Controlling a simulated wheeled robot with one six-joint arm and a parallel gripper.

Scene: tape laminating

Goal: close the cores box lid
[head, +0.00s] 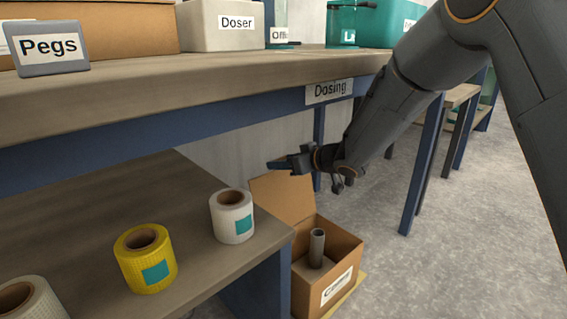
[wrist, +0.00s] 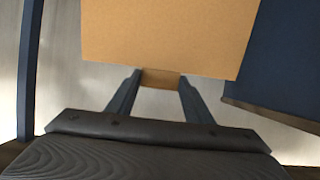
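The cores box (head: 343,262) is a brown cardboard box on the floor, with a white label that is only partly readable. Its lid (head: 282,198) stands raised at the back of the box, so the box is open. A grey tube-shaped core (head: 317,247) stands upright inside. My gripper (head: 276,165) is above the lid's top edge. In the wrist view the lid (wrist: 165,35) fills the top middle, with a small tab (wrist: 160,79) on its near edge. My gripper's fingers (wrist: 159,84) are apart, one on each side of the tab; I cannot tell whether they touch it.
A lower shelf (head: 95,215) left of the box holds a white tape roll (head: 232,216), a yellow roll (head: 146,259) and another pale roll (head: 28,298). The Dosing bench (head: 200,95) overhangs above. Grey floor (head: 430,265) is clear on the right.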

